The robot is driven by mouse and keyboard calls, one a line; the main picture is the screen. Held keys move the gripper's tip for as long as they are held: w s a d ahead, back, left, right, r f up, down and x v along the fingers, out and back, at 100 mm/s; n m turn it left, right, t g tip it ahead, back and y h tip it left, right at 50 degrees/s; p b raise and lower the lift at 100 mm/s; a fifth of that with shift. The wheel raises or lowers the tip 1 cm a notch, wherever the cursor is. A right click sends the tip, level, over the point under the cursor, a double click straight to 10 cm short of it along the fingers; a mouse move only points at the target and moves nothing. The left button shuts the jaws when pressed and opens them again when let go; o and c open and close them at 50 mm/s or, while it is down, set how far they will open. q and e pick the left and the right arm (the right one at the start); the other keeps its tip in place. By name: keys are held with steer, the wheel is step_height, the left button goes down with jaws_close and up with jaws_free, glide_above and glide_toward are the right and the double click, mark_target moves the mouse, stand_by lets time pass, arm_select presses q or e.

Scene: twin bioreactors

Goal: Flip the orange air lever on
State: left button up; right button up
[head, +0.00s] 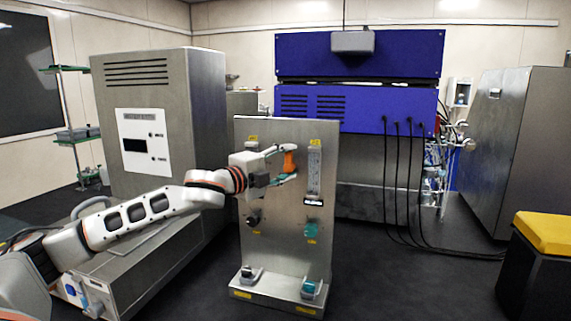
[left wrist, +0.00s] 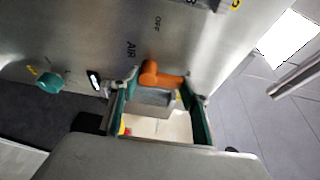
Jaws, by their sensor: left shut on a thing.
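The orange air lever (head: 289,161) is on the upper part of a steel panel (head: 284,240), left of a clear flow gauge (head: 314,172). My left gripper (head: 283,165) reaches it from the left and is shut on it. In the left wrist view the lever (left wrist: 163,78) lies between the two green-padded fingers of the gripper (left wrist: 158,98). The words AIR and OFF show on the panel beside it. The lever's far end is partly hidden by a finger. My right gripper is in neither view.
A teal knob (head: 311,230) and a black knob (head: 253,220) are lower on the panel. Small fittings stand on its base. A large steel cabinet (head: 208,110) is at left, a blue unit (head: 360,105) with hanging black cables behind.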

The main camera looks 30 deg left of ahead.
arm_select(q)
steer(key=shift+r, duration=0.25)
steer(key=o, duration=1.1)
steer(key=shift+c, duration=0.2)
steer(key=shift+f, duration=0.15)
steer(key=s+a, duration=0.1)
steer(key=s, duration=1.1)
steer(key=shift+a, duration=0.4)
